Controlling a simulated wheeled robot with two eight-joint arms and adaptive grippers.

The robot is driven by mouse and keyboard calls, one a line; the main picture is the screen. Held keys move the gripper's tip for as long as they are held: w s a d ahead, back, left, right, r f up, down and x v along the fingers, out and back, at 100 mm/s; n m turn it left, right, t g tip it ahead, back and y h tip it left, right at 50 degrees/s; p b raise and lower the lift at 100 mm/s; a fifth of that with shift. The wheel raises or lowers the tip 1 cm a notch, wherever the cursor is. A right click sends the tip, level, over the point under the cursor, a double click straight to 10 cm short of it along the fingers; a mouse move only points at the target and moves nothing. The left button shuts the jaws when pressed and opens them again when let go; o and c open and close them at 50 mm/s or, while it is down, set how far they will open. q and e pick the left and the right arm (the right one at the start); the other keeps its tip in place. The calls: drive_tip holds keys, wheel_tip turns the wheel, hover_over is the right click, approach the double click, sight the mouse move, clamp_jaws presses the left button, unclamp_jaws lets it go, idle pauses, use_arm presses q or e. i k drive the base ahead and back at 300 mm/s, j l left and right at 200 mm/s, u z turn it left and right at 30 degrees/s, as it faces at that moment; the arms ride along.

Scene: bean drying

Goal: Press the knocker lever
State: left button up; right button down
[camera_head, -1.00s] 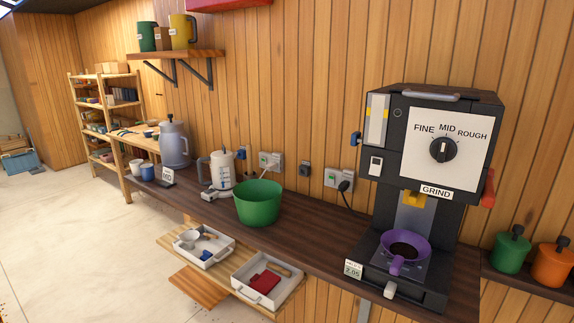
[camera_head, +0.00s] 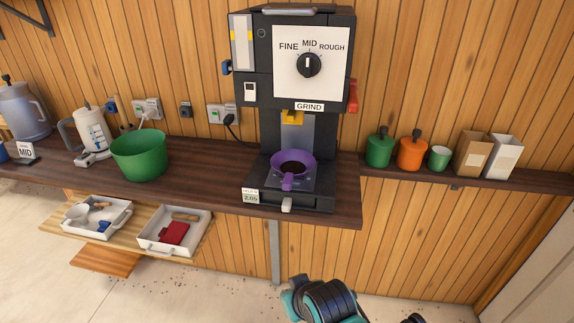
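A black grinder (camera_head: 246,128) stands on the dark counter in the middle of the view. A red lever (camera_head: 353,96) sticks out on its right side and a blue part (camera_head: 226,68) on its left side. I cannot tell for sure which part is the knocker lever. A yellow spout (camera_head: 292,118) sits under the GRIND label. A purple cup (camera_head: 287,184) with dark grounds in it rests below the spout. A teal and black link of my arm shows at the bottom edge. Neither gripper shows in the view.
A green bowl (camera_head: 140,157) and a white kettle (camera_head: 92,130) stand left of the grinder. Two white trays (camera_head: 163,246) sit on a lower wooden shelf. Green (camera_head: 379,152) and orange (camera_head: 411,155) canisters stand on the right shelf. The floor in front is open.

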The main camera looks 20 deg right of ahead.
sight(353, 106)
drive_tip(key=z, duration=1.25)
